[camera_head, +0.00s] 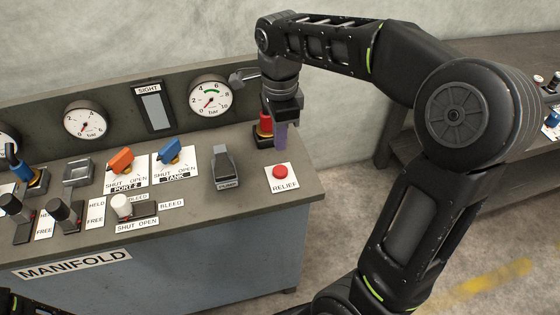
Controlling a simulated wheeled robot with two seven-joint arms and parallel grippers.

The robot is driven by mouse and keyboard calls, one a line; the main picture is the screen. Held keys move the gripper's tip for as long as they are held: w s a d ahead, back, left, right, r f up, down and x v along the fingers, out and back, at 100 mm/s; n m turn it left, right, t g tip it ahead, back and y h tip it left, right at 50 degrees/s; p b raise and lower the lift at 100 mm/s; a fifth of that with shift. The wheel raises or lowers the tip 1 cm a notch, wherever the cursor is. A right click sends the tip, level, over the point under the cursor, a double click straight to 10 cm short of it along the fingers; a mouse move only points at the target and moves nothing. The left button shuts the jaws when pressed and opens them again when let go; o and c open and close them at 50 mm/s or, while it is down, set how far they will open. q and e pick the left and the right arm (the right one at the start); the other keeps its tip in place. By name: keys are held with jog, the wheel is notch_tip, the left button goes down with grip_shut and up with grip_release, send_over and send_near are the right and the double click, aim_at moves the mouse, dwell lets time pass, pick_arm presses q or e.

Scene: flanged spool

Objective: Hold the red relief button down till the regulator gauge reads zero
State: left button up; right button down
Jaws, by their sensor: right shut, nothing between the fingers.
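The red relief button (280,171) sits on a white plate marked RELIEF, near the right front corner of the bench. It shows uncovered. My right gripper (281,146) is shut and empty, pointing down. In the picture its tips are just above and behind the button, apart from it. A gauge with a green band (211,95) is on the back panel, left of my right gripper. Its needle points to the lower left, but I cannot read the exact value. No label shows which gauge is the regulator's. My left gripper is not in view.
A red fitting (264,124) stands right behind my right gripper, partly hidden. The pump lever (225,167) is left of the button. An orange handle (121,160) and a blue handle (170,150) stand further left. The bench top (250,200) is clear before the pump.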

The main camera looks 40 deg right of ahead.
aim_at(280, 170)
notch_tip(280, 170, down, 8)
jog(key=shift+r, duration=0.1)
dwell(0.4)
